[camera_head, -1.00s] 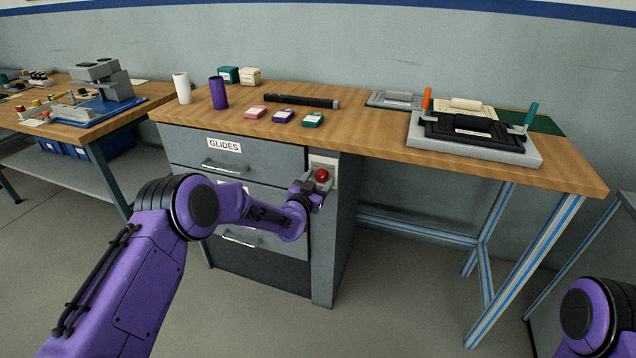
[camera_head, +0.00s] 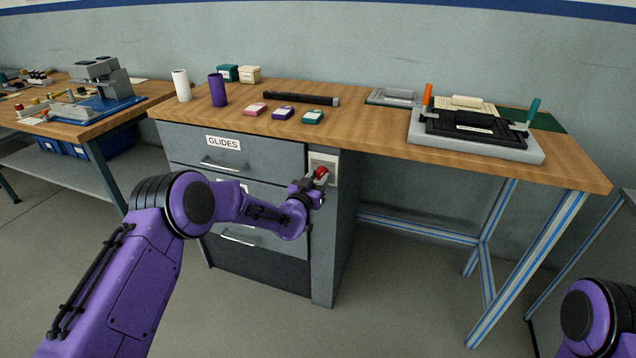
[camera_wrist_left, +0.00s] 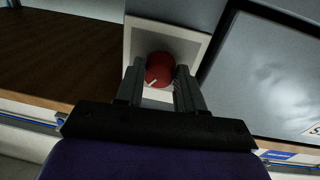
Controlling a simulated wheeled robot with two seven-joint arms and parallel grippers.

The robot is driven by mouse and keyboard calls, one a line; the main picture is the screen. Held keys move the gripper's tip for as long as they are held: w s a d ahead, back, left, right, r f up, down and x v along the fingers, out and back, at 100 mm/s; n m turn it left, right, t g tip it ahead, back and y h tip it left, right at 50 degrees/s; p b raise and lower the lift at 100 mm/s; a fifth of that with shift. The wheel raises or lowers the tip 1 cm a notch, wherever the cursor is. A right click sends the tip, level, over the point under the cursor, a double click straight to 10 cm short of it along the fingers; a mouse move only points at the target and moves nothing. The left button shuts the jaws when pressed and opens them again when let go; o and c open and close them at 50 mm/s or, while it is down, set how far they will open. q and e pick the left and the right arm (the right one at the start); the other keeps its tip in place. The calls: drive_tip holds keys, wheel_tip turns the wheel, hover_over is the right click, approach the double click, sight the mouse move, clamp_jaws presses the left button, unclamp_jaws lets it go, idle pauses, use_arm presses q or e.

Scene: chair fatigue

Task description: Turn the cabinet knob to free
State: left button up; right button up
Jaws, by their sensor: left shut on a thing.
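The red cabinet knob (camera_head: 321,172) sits on a pale square plate (camera_head: 331,163) at the upper right of the grey drawer cabinet (camera_head: 262,277). My left gripper (camera_head: 317,180) is at the knob, its two fingers on either side and shut on it. In the left wrist view the knob (camera_wrist_left: 160,69) shows between the fingertips, with a short white mark on its face. The fingers hide part of the knob and plate. My right gripper is not in view; only a part of my right arm shows at the lower right.
The wooden bench top (camera_head: 370,132) overhangs just above the knob. A drawer with a GLIDES label and a bar handle (camera_head: 221,166) is left of it. Under the bench to the right is open space with a blue-striped leg frame (camera_head: 525,270). A black fixture (camera_head: 474,131) stands on top.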

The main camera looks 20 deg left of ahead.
use_arm(q)
drive_tip(key=n+b, duration=0.1)
drive_tip(key=n, duration=0.1)
drive_tip(key=n+b, duration=0.1)
drive_tip(key=shift+f+n, duration=0.2)
drive_tip(key=shift+n, duration=0.2)
drive_tip(key=n+b, duration=0.2)
drive_tip(key=n, duration=0.2)
drive_tip(key=shift+d+n+t, duration=0.1)
drive_tip(key=shift+n+t, duration=0.2)
drive_tip(key=shift+n, duration=0.1)
drive_tip(key=n+y+b, duration=0.1)
drive_tip(key=n+b, duration=0.1)
drive_tip(key=n, duration=0.1)
drive_tip(key=shift+n, duration=0.3)
drive_tip(key=shift+d+r+n+b, duration=0.15)
drive_tip(key=shift+n+b, duration=0.65)
drive_tip(key=shift+n, duration=1.2)
drive_tip(key=o, duration=1)
drive_tip(key=shift+o, duration=0.2)
